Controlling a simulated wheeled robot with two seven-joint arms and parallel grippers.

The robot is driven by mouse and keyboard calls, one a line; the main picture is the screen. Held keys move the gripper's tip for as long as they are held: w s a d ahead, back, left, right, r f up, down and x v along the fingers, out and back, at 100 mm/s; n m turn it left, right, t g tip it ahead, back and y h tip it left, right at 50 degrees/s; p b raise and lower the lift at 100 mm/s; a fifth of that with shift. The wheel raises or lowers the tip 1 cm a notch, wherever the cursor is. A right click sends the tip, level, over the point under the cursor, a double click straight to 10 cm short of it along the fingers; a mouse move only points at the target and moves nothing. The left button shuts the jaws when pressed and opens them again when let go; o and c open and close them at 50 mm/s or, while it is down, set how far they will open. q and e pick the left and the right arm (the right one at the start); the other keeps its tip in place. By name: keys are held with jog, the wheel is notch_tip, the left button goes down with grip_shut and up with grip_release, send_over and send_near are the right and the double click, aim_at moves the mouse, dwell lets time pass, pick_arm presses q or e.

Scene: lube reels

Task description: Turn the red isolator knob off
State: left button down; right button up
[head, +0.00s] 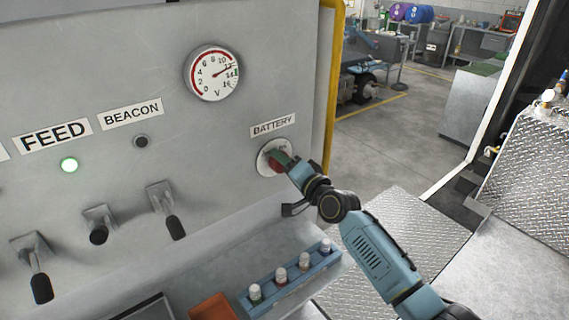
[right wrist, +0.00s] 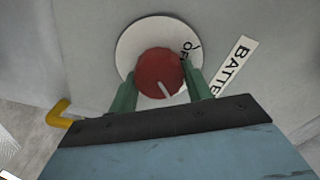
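The red isolator knob (right wrist: 158,72) sits on a round white plate (right wrist: 128,42) with an OFF mark, beside the BATTERY label. In the head view the knob (head: 275,165) is partly hidden by my right gripper (head: 281,158). In the right wrist view the green fingers of my right gripper (right wrist: 160,88) lie on both sides of the knob and appear to meet its sides. A white line on the knob points toward the gripper body, away from the OFF mark. My left gripper is not in view.
A blue rack (head: 290,283) with white-capped items stands below. A yellow pipe (head: 331,90) runs along the panel's right edge.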

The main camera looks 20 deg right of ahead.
jog(key=shift+c, duration=0.8)
jog(key=shift+n, duration=0.3)
jog(key=n, duration=0.2)
jog(key=shift+n, duration=0.4)
jog(key=n, duration=0.4)
jog(key=shift+a+r+n, duration=0.1)
jog(key=shift+n, duration=0.2)
jog(key=n+p, duration=0.1)
jog(key=n, duration=0.4)
jog(key=shift+a, duration=0.1)
jog(key=shift+s+a+n, duration=0.1)
jog(key=shift+n, duration=2.3)
jog(key=o, duration=1)
